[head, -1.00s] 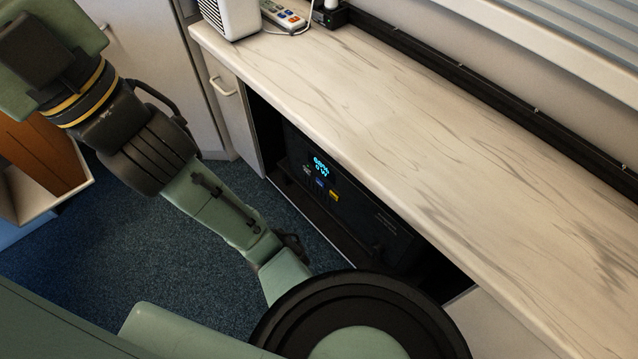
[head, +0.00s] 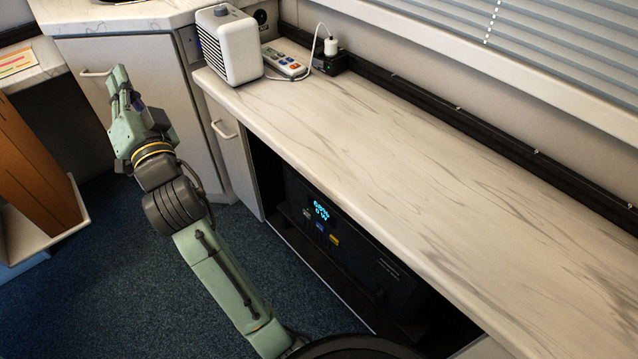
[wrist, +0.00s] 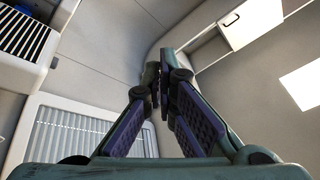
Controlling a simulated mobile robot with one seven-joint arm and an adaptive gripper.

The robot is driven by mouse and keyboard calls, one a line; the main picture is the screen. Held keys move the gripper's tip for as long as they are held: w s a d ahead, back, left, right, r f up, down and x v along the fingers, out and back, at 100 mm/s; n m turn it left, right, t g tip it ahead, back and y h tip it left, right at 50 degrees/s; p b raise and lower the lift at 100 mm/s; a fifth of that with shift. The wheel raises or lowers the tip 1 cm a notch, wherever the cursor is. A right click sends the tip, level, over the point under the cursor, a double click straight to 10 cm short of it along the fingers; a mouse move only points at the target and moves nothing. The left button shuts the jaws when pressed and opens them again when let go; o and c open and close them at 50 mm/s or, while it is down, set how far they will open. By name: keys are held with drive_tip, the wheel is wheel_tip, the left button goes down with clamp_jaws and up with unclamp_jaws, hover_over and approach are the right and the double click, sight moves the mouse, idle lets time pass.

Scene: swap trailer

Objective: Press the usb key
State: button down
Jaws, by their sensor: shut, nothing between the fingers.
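A dark power unit (head: 384,267) stands in the open bay under the counter. Its front has a lit blue display (head: 321,211) and a slanting row of small keys: a pale one (head: 307,213), a blue one (head: 320,226) and a yellow one (head: 333,239). Their labels are too small to read, so I cannot tell which is the usb key. My gripper (head: 121,76) is raised at the left in the head view, pointing up, well away from the unit. In the wrist view my gripper (wrist: 161,70) has its fingertips together with nothing between them. The unit is not in the wrist view.
The marble-patterned counter (head: 420,170) overhangs the unit. On it stand a white heater-like box (head: 229,45), a remote (head: 284,63) and a black socket block with a white plug (head: 331,46). An orange-brown panel (head: 35,170) stands at left. Blue carpet (head: 130,270) is open.

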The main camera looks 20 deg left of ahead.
sight(320, 227)
drive_tip(key=w+d+f+m+h, duration=0.1)
drive_tip(key=w+f+m+h, duration=0.2)
drive_tip(key=f, duration=0.7)
drive_tip(key=w+d+f+m+g+h+b, duration=0.1)
drive_tip(key=w+f+m+h, duration=0.15)
drive_tip(key=f, duration=0.65)
drive_tip(key=w+d+f+m+h, duration=0.15)
drive_tip(key=f+m+h, duration=0.25)
drive_tip(key=f, duration=0.6)
drive_tip(key=d+f+m+g+h, duration=0.1)
drive_tip(key=d+f+m+h, duration=0.3)
drive_tip(key=d+f, duration=0.5)
drive_tip(key=d+f+m+g+h+b, duration=0.1)
drive_tip(key=d+f+m+g+h, duration=0.1)
drive_tip(key=d+f+m+h, duration=0.3)
drive_tip(key=d+f, duration=0.4)
drive_tip(key=f, duration=0.7)
drive_tip(key=shift+s, duration=0.3)
drive_tip(key=w+d, duration=0.4)
drive_tip(key=w, duration=0.3)
drive_tip(key=shift+w+d, duration=0.2)
drive_tip(key=shift+w, duration=0.15)
